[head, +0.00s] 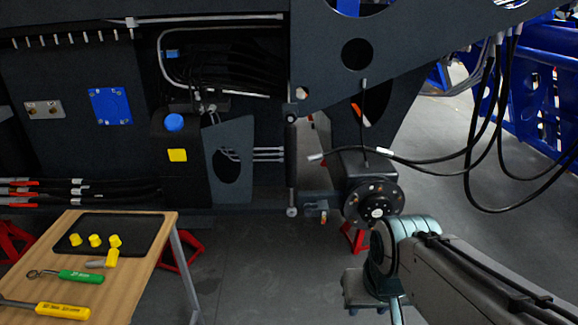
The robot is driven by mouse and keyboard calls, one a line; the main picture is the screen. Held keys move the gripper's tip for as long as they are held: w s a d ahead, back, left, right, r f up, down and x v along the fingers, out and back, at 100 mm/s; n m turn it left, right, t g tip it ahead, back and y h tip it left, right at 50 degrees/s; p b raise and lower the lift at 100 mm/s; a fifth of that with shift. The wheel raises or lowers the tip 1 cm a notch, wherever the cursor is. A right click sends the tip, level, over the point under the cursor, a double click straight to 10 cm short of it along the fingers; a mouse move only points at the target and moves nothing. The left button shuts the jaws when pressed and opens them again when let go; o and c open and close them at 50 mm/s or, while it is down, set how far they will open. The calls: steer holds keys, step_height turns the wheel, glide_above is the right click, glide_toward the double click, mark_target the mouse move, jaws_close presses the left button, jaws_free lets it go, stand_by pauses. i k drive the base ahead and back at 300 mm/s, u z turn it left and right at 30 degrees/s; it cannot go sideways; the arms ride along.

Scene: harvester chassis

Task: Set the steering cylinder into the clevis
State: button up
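The steering cylinder appears to be the slim dark rod (291,165) hanging nearly upright from a mount on the chassis. Its round silver lower eye (291,212) is at the bottom end. A small bracket (316,207), which looks like the clevis, sits just right of that eye, beside the axle hub. The eye looks apart from it. My gripper (366,290) is low in the picture, right of and below the bracket, under my wrist. It touches neither cylinder nor bracket. Its fingers are not clear, so I cannot tell whether it is open.
The black wheel hub (374,203) stands close above my wrist. Black hoses (430,165) hang at the right. A wooden table (150,270) at the lower left carries a black tray (140,222), yellow caps (95,240) and tools. Floor between table and arm is clear.

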mark_target(290, 129)
steer(key=z, duration=0.2)
steer(key=i, duration=2.25)
steer(key=z, duration=0.25)
